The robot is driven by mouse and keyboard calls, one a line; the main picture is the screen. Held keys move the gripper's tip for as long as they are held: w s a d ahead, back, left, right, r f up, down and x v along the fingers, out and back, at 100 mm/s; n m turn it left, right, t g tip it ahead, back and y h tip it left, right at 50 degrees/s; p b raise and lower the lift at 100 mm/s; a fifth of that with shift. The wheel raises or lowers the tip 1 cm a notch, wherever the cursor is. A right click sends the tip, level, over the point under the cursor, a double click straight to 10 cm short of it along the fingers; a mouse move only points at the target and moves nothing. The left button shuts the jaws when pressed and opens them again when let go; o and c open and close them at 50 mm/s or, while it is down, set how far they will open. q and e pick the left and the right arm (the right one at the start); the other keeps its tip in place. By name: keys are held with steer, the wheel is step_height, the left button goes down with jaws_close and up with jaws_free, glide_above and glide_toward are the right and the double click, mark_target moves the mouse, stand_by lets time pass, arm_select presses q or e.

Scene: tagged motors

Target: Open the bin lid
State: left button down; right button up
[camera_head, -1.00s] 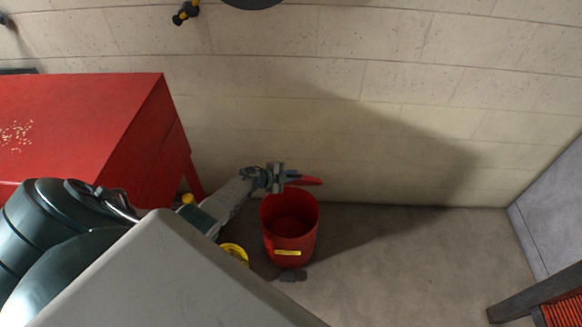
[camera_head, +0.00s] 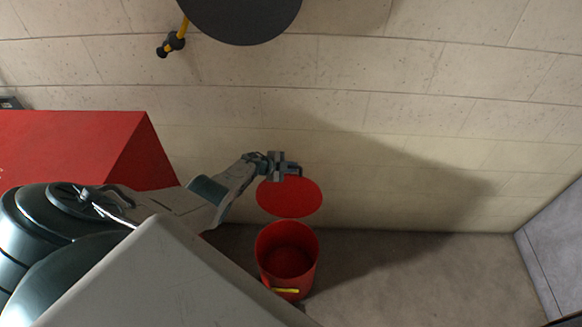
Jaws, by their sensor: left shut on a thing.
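The red bin (camera_head: 288,268) stands on the floor near the wall, its mouth open and its inside visible from above. A yellow strip marks its front. The round red lid (camera_head: 290,200) is raised above and behind the bin mouth, its flat face turned toward me. My left gripper (camera_head: 291,170) is at the lid's upper edge and is shut on the lid. The exact grip point is partly hidden by the gripper itself. My right gripper is not in view.
A beige block wall (camera_head: 400,90) runs behind the bin. A dark round object (camera_head: 240,15) and a yellow-black tool (camera_head: 172,43) are at the top. The floor right of the bin (camera_head: 420,270) is clear.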

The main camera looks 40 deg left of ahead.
arm_select(q)
steer(key=shift+s+f, duration=0.15)
steer(key=shift+f, duration=0.2)
steer(key=c, duration=1.5)
jaws_free()
steer(key=shift+o, duration=0.2)
steer(key=shift+s+a+r+p, duration=0.1)
steer(key=shift+s+r+p, duration=0.05)
steer(key=shift+r+p, duration=0.2)
steer(key=p+v, duration=0.3)
steer(key=shift+s+a+r, duration=0.25)
steer(key=p+v, duration=0.1)
steer(key=v, duration=0.5)
steer(key=shift+r+p, duration=0.15)
steer(key=shift+p, duration=0.2)
